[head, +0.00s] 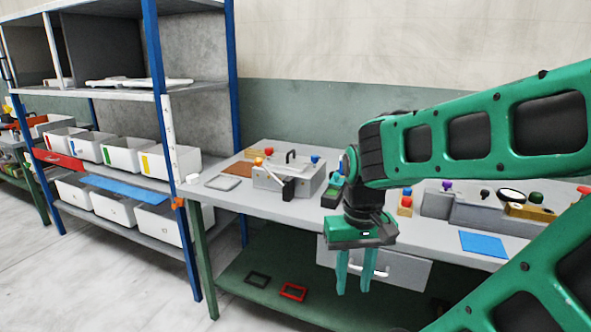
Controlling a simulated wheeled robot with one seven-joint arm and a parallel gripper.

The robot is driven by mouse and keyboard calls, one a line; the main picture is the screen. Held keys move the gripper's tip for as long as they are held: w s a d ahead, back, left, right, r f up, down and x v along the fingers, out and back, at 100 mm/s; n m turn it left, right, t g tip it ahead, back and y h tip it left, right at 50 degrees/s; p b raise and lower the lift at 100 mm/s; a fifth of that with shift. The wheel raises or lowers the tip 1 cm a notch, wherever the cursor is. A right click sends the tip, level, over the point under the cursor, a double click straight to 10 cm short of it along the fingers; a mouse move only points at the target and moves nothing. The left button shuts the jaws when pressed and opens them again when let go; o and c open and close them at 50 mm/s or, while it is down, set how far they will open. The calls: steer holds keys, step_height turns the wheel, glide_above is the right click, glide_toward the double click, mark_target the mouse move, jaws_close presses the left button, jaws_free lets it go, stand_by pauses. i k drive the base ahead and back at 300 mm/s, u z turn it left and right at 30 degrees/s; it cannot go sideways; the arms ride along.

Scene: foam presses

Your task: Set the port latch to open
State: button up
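I cannot tell for sure which part is the port latch. A grey box-shaped unit (305,184) stands on the left part of the workbench. It has a dark handle on top, a pale lever (272,171) and a black part on its front, all too small to read. Blue and orange knobs show near it. My gripper (354,290) hangs fingers-down in front of the bench, to the right of and nearer than this unit. Its two teal fingers are apart with nothing between them. My arm hides part of the bench top.
The workbench (222,208) carries several other coloured-knob fixtures on the right, a blue mat (483,244) and a grey tray (222,183). A drawer (400,268) sits below its top. A blue-posted shelf with white bins (122,154) stands left. Red and black frames lie on the lower shelf.

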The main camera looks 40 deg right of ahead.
mark_target(335, 182)
steer(key=z, duration=0.25)
steer(key=i, duration=1.05)
steer(key=z, duration=0.65)
